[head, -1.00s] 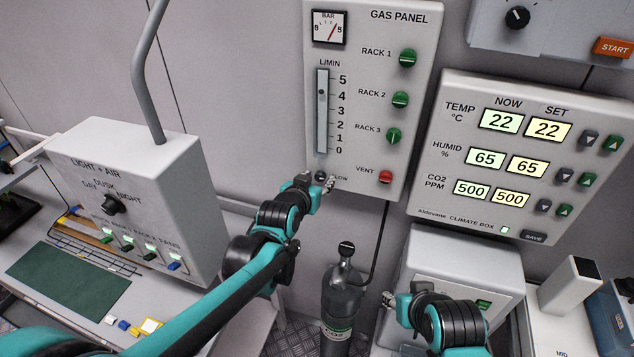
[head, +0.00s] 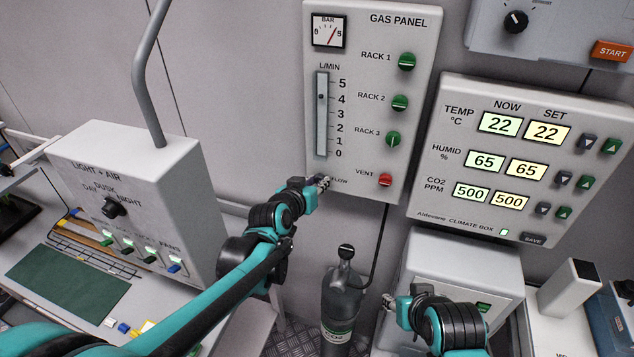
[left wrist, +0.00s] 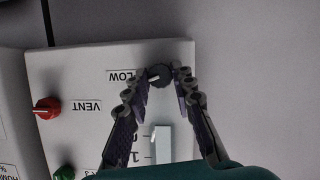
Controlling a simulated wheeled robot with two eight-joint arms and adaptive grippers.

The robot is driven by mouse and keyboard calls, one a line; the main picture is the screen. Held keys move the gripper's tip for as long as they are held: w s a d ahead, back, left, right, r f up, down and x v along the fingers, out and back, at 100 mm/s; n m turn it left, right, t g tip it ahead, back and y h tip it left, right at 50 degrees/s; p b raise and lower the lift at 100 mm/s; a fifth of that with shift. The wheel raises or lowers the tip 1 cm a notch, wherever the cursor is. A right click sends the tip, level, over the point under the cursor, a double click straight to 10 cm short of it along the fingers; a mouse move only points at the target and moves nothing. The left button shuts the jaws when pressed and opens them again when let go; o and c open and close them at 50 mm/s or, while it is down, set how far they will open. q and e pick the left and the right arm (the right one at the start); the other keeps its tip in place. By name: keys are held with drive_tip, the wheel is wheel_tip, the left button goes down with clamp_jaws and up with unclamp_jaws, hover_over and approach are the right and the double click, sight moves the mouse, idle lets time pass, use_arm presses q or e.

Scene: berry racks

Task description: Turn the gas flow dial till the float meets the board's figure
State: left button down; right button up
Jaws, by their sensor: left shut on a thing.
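The gas panel (head: 425,60) hangs on the wall, with a flow tube (head: 321,125) marked 0 to 5 L/MIN. Its small dark float (head: 321,97) stands close to the 4 mark. The dark flow dial (left wrist: 158,75) sits at the panel's lower corner. My left gripper (head: 322,183) is shut on this dial; in the left wrist view its fingertips (left wrist: 160,72) lie on both sides of it. In the head view the gripper hides most of the dial. My right gripper (head: 388,302) is low, by the white box, its jaws unclear. No board with a figure shows.
The red vent knob (head: 385,180) and green rack knobs (head: 400,103) are right of the tube. A climate box (head: 450,215) hangs to the right, a light and air box (head: 190,200) stands left. A CO2 cylinder (head: 343,295) stands below the panel.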

use_arm(q)
drive_tip(key=c, duration=1.3)
unclamp_jaws()
drive_tip(key=shift+s, duration=0.1)
drive_tip(key=v, duration=1.2)
drive_tip(key=shift+a, duration=0.1)
drive_tip(key=s+a+f+g+y+b, duration=0.1)
drive_tip(key=s+a+f+g, duration=0.1)
drive_tip(key=s+a+f, duration=0.2)
drive_tip(key=s+a+f+n+g+y+b, duration=0.1)
drive_tip(key=s+a+f+y, duration=0.1)
drive_tip(key=s+a+f, duration=0.3)
drive_tip(key=s+a+f+n+g+y+b, duration=0.1)
drive_tip(key=s+a+f, duration=0.3)
drive_tip(key=s, duration=0.5)
wheel_tip(320, 180, down, 3)
drive_tip(key=shift+a+r+g+y, duration=0.15)
drive_tip(key=shift+g+y, duration=0.35)
drive_tip(key=shift+g, duration=0.3)
